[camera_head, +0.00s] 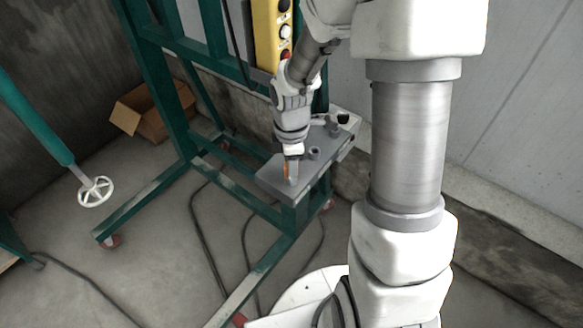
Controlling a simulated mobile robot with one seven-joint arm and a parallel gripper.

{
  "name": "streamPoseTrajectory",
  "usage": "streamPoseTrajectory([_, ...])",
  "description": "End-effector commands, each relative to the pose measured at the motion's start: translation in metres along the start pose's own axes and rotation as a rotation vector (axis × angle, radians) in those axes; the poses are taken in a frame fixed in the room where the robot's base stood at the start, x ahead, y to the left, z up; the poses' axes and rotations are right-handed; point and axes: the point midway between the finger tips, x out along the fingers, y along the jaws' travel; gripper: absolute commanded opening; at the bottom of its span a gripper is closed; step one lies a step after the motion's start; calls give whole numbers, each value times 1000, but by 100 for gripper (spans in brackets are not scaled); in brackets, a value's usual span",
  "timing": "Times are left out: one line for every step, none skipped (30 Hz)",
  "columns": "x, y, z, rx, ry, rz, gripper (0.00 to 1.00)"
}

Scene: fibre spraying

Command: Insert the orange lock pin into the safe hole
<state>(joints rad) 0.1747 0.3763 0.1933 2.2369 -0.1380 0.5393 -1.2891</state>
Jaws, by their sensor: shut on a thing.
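My gripper (292,166) is above the near left part of a grey metal plate (268,181) on the green frame. It is shut on the orange lock pin (287,170), a small orange strip between the fingers. The pin's lower end is close to the plate; I cannot tell whether it touches the plate or is in a hole. Grey round fittings (314,153) stand on the plate to the right of my gripper. The safe hole cannot be made out; the gripper and fingers may hide it.
A green wheeled frame (190,110) carries the plate and a yellow button box (266,35). A cardboard box (147,112) lies behind it on the floor. Dark cables (205,240) lie across the floor.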

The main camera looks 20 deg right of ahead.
Motion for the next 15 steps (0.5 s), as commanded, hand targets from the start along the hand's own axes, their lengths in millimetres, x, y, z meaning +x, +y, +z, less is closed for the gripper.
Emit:
streamPoseTrajectory([2, 0, 0, 0, 0, 0, 0])
streamPoseTrajectory([3, 0, 0, 0, 0, 0, 0])
streamPoseTrajectory([3, 0, 0, 0, 0, 0, 42])
streamPoseTrajectory([2, 0, 0, 0, 0, 0, 48])
streamPoseTrajectory([2, 0, 0, 0, 0, 0, 53])
streamPoseTrajectory([2, 0, 0, 0, 0, 0, 60])
streamPoseTrajectory([2, 0, 0, 0, 0, 0, 66])
streamPoseTrajectory([2, 0, 0, 0, 0, 0, 71])
streamPoseTrajectory([2, 0, 0, 0, 0, 0, 75])
streamPoseTrajectory([2, 0, 0, 0, 0, 0, 75])
streamPoseTrajectory([2, 0, 0, 0, 0, 0, 75])
streamPoseTrajectory([2, 0, 0, 0, 0, 0, 75])
streamPoseTrajectory([2, 0, 0, 0, 0, 0, 75])
streamPoseTrajectory([2, 0, 0, 0, 0, 0, 75])
streamPoseTrajectory([2, 0, 0, 0, 0, 0, 75])
